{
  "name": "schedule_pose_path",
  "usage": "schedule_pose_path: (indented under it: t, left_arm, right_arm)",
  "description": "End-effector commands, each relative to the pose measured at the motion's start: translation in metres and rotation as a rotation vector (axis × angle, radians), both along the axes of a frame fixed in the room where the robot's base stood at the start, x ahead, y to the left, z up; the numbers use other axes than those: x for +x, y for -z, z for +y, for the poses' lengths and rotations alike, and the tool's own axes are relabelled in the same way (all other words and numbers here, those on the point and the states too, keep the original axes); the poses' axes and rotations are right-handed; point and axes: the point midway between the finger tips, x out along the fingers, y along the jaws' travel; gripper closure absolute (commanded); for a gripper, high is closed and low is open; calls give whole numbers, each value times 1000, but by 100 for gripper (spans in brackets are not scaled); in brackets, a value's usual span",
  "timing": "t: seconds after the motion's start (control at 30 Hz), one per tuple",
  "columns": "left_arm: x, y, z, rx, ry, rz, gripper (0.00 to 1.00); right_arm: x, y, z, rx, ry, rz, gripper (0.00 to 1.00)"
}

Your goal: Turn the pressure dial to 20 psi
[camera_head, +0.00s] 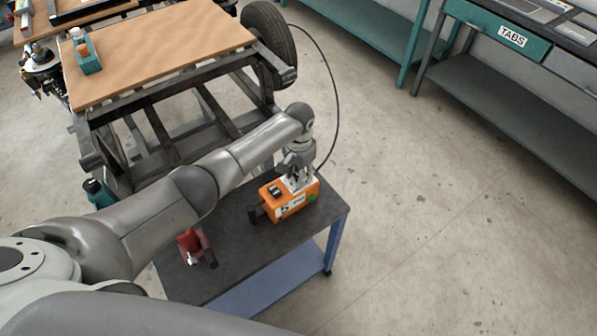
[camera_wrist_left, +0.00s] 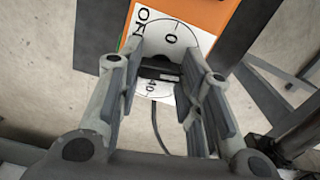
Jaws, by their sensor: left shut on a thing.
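The orange box with the pressure dial (camera_head: 284,206) stands on the small dark-topped table (camera_head: 225,250). My left gripper (camera_head: 299,181) reaches down onto the right part of its top. In the left wrist view the box's orange top (camera_wrist_left: 185,14) shows behind a white dial face (camera_wrist_left: 172,32) with a "0" near the top and a "40" lower down. My left gripper (camera_wrist_left: 160,75) is shut on the dark dial knob (camera_wrist_left: 160,68) between its fingers. The fingers hide much of the dial scale, and I cannot read the pointer's setting. My right gripper is not in view.
A red tool (camera_head: 190,245) lies on the table left of the box. A black hose (camera_head: 336,90) runs from the wheel (camera_head: 268,42) toward the box. A metal frame with a wooden board (camera_head: 160,45) stands behind. Floor to the right is clear.

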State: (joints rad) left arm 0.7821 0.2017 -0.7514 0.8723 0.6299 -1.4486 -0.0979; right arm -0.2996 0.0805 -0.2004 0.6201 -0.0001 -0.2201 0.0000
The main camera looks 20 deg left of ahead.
Motion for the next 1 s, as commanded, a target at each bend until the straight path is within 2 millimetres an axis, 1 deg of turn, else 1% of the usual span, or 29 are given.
schedule_pose_path:
  t: [0.1,0.3,0.87,0.9,1.0]
  left_arm:
    - [0,0,0,-1,64,-1,90]
    - [0,0,0,-1,135,-1,90]
    - [1,0,0,0,167,-1,90]
    - [1,0,0,0,167,-1,65]
    - [1,0,0,0,166,-1,52]
  right_arm:
    - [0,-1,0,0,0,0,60]
    - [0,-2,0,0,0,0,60]
    - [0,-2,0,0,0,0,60]
    - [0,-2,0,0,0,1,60]
    - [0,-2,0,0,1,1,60]
